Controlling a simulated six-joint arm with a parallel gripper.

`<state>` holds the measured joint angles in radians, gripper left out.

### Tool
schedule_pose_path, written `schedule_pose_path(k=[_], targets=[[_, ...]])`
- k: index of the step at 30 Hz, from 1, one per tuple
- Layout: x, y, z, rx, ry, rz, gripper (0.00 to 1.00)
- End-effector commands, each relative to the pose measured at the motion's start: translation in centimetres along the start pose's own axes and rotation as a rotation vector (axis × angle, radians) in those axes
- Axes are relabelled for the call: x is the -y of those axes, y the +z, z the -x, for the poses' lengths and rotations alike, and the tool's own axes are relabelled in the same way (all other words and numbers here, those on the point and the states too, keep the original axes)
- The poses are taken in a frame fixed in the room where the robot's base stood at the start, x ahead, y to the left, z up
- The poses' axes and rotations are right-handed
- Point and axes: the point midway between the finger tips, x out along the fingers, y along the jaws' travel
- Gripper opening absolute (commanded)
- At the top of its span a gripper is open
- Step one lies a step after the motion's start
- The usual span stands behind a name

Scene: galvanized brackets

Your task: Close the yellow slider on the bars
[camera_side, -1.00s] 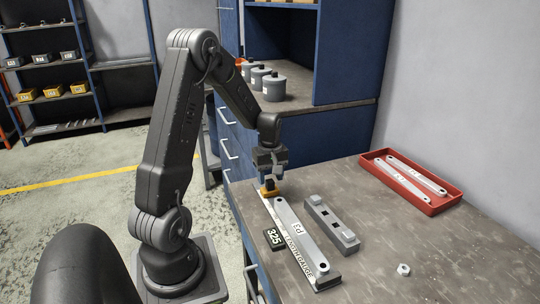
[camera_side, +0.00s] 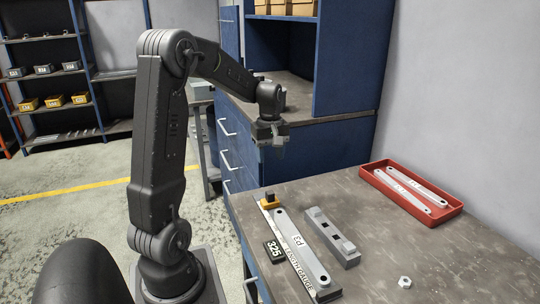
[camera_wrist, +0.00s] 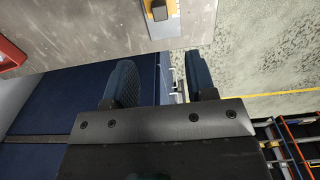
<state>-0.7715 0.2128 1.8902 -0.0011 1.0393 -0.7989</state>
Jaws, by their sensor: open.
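The yellow slider (camera_side: 270,203) with a dark knob sits at the far end of the length gauge (camera_side: 318,292). The grey bar marked P3 (camera_side: 297,240) lies along the gauge, its far end close to the slider; I cannot tell if they touch. A small display (camera_side: 274,251) on the gauge reads 325. My gripper (camera_side: 269,148) is raised above and behind the slider, apart from it. In the wrist view my gripper (camera_wrist: 160,85) has its two dark fingers well apart with nothing between them; the slider (camera_wrist: 158,12) shows at the top edge.
A red tray (camera_side: 432,216) with bars marked with labels lies at the back right; it also shows in the wrist view (camera_wrist: 10,52). A grey slotted block (camera_side: 332,238) is right of the gauge. A nut (camera_side: 405,282) lies at the front right. A blue cabinet (camera_side: 345,60) stands behind.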

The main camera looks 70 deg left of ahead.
Motion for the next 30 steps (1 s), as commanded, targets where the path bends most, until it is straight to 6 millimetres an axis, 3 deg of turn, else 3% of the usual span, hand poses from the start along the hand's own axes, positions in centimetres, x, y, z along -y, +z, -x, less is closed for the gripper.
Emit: schedule_pose_path(k=[9,13,20,30], targets=[[0.0,-4.6,-0.5,0.310,-0.018,0.014,0.51],[0.0,-5.5,-0.5,0.389,-0.002,0.003,0.51],[0.1,-4.3,-3.1,0.398,-0.003,-0.002,0.51],[0.0,-1.7,-9.5,0.397,-0.005,-0.001,0.51]])
